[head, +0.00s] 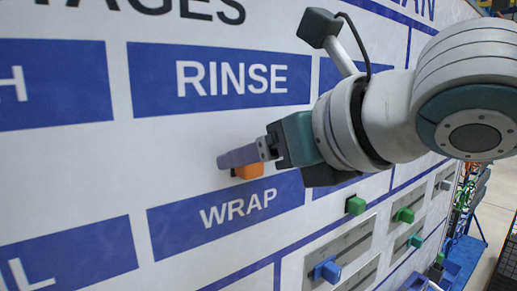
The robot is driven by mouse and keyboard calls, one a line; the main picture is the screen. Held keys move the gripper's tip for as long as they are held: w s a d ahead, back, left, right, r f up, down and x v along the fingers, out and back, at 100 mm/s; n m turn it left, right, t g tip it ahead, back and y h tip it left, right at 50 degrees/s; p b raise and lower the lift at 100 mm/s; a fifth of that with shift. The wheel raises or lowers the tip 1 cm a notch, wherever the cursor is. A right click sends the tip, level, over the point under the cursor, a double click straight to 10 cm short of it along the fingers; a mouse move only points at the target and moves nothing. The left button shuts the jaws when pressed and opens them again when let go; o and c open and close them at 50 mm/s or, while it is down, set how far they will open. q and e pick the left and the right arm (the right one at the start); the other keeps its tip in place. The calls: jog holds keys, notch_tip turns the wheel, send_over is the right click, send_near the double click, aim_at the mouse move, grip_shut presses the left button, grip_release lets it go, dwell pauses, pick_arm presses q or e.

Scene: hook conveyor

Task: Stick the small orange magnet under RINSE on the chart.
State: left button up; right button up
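The small orange magnet (248,171) is at the white chart (180,160), in the blank space below the blue RINSE label (222,79) and just above the blue WRAP label (228,209). My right gripper (238,157) reaches in from the right with its fingers close together on the magnet. The near purple-grey finger covers the magnet's upper part, and the far finger is hidden. Whether the magnet's back touches the chart is not clear from this angle. My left gripper is not in view.
More blue labels lie to the left. A blue stand (462,258) is at the far right.

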aim_at(256, 166)
jog(key=shift+c, duration=0.2)
grip_shut()
dwell(0.7)
dwell(0.4)
jog(key=shift+s+d+p, duration=0.4)
jog(key=shift+s+d, duration=0.2)
jog(key=shift+s, duration=0.15)
jog(key=shift+s+d+p, duration=0.35)
jog(key=shift+s+d, duration=0.2)
jog(key=shift+s, duration=0.2)
jog(key=shift+s+d+p, duration=0.25)
jog(key=shift+s+d, duration=0.25)
jog(key=shift+s, duration=0.2)
jog(key=shift+s+d+p, duration=0.2)
jog(key=shift+s+d, duration=0.25)
jog(key=shift+s, duration=0.2)
